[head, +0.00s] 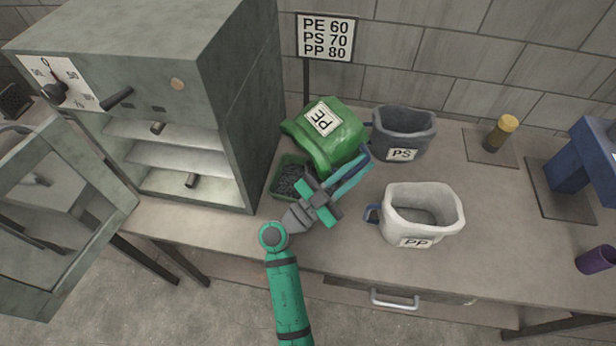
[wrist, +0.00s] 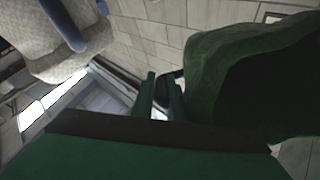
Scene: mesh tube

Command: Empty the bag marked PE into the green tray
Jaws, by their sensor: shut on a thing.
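The green bag marked PE (head: 325,133) is tipped over on its side, its label turned, above and behind the green tray (head: 274,188). Dark pellets (head: 290,178) lie in the tray. My gripper (head: 362,162) is shut on the bag's handle at the bag's right side; the grip itself is partly hidden. In the wrist view the green bag (wrist: 215,65) fills the right side with a dark mouth, beside my gripper's fingers (wrist: 161,92). How much is left inside the bag cannot be told.
A grey PS bag (head: 405,130) stands right of the PE bag. A white PP bag (head: 423,212) stands nearer the front. An open oven (head: 235,90) stands close left of the tray. A yellow-capped bottle (head: 502,132) and blue device (head: 592,160) are farther right.

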